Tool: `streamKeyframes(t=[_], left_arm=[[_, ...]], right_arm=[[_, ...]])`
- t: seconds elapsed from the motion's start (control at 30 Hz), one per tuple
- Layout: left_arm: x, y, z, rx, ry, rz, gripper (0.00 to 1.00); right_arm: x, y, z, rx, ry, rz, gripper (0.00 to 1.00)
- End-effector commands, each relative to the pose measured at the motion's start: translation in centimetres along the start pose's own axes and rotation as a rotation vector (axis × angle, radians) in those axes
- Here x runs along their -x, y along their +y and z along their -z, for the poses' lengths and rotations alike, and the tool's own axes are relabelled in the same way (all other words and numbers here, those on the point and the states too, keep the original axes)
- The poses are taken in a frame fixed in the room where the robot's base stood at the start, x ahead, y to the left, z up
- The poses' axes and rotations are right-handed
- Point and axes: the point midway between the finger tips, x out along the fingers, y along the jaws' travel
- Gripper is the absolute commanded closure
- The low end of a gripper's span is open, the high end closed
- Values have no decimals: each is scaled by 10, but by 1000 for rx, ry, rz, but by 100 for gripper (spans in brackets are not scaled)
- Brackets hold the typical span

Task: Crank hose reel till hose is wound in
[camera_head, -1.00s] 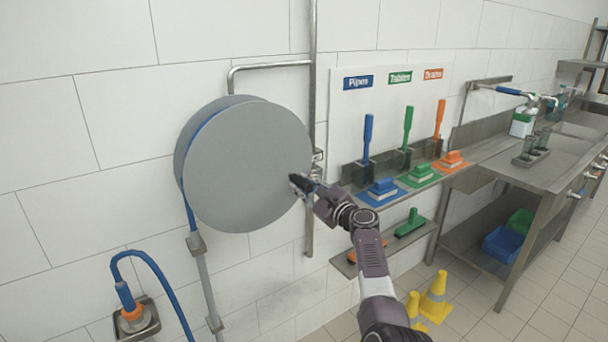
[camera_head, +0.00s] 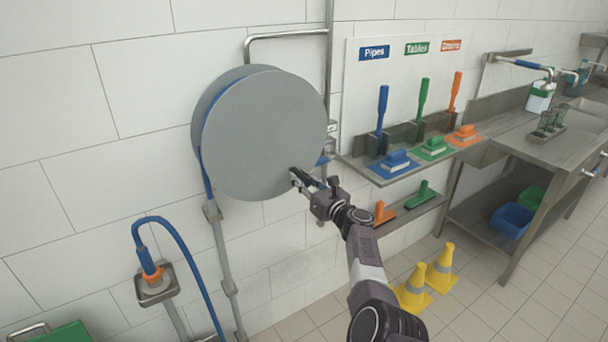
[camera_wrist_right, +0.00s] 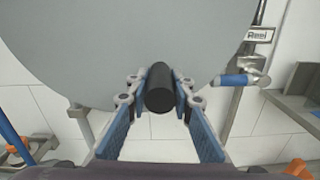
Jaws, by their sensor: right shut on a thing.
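The hose reel (camera_head: 258,130) is a large grey disc on the white tiled wall. Its blue hose (camera_head: 207,185) comes off the left side, and a blue length also loops up from a holder lower left. My right gripper (camera_head: 297,180) is at the lower right of the disc face. In the right wrist view, its fingers (camera_wrist_right: 160,105) are shut around the black cylindrical crank handle (camera_wrist_right: 159,88), which stands out from the grey disc (camera_wrist_right: 150,35). My left gripper is not in view.
A metal holder (camera_head: 157,293) with an orange-collared hose end stands lower left. A shelf of blue, green and orange brushes (camera_head: 433,150) is right of the reel. Yellow cones (camera_head: 440,268) stand on the floor. A blue-handled valve (camera_wrist_right: 233,80) is close right of the reel.

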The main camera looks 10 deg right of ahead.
Motion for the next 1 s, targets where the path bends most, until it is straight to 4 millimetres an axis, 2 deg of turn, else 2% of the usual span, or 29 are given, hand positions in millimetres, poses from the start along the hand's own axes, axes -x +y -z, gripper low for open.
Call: streamKeyframes(t=[0.5, 0.53, 0.67, 1.0], left_arm=[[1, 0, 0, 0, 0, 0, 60], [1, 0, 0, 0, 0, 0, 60], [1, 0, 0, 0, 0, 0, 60], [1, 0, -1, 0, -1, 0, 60]], right_arm=[[0, 3, 4, -23, 3, -1, 100], [0, 3, 4, -23, 3, -1, 78], [0, 3, 4, -22, 3, -1, 63], [1, 2, 2, -21, 0, 0, 61]])
